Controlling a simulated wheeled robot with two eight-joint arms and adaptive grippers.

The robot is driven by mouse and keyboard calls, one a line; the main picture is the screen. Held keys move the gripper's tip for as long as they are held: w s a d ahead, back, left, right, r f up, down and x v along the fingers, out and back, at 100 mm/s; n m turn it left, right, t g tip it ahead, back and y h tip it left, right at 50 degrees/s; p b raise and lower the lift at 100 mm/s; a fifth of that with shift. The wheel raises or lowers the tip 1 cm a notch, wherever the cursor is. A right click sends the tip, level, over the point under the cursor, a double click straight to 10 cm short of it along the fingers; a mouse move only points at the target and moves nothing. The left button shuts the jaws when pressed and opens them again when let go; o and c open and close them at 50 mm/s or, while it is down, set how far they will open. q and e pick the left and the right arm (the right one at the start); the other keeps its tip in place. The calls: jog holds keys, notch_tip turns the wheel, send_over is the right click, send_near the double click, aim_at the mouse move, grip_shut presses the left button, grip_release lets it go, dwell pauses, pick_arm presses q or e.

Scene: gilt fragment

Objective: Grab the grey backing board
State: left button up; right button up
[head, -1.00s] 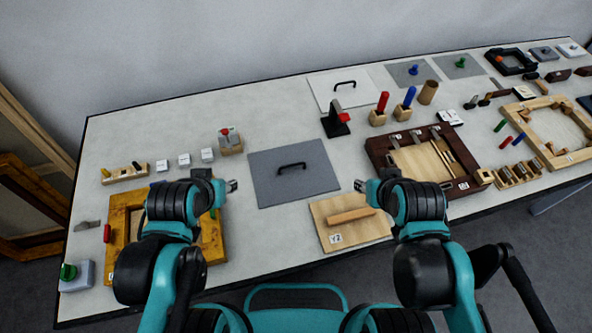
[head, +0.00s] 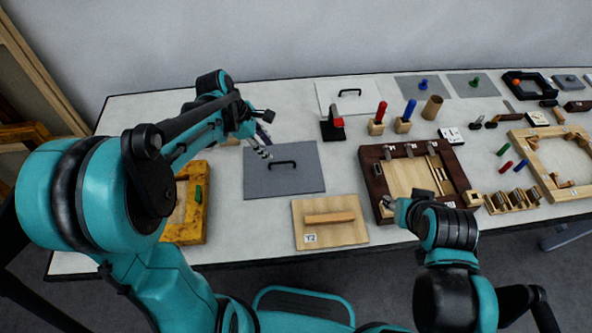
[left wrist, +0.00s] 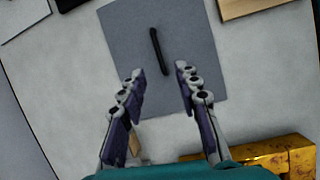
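The grey backing board (head: 300,180) lies flat on the table in the head view, with a black bar handle (head: 283,164) on its top. It also shows in the left wrist view (left wrist: 205,40), its handle (left wrist: 157,50) upright in the picture between and beyond the fingertips. My left gripper (head: 264,146) is over the board's upper left part, apart from the handle. In the left wrist view its two fingers (left wrist: 160,80) are spread with nothing between them. My right gripper (head: 398,205) is near the front edge of the dark wooden frame; its fingers are too small to judge.
A dark wooden frame (head: 375,182) is to the right. A gilt frame (head: 196,225) is to the left. A black and red clamp-like tool (head: 333,126) stands behind right.

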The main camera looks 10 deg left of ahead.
aim_at(280, 160)
pick_arm(q)
jog(key=shift+w+d+f+n, duration=0.25)
jog(key=shift+w+f+n, duration=0.15)
jog(key=shift+f+n, duration=0.3)
jog(key=shift+h, duration=0.3)
jog(key=b+x, duration=0.3)
jog(key=x, duration=0.4)
jog(key=shift+s+d+f, duration=0.15)
jog(key=shift+f, duration=0.15)
pick_arm(e)
jog(key=f, duration=0.3)
jog(key=shift+s+d, duration=0.1)
jog(key=shift+d, duration=0.2)
pick_arm(q)
grip_shut()
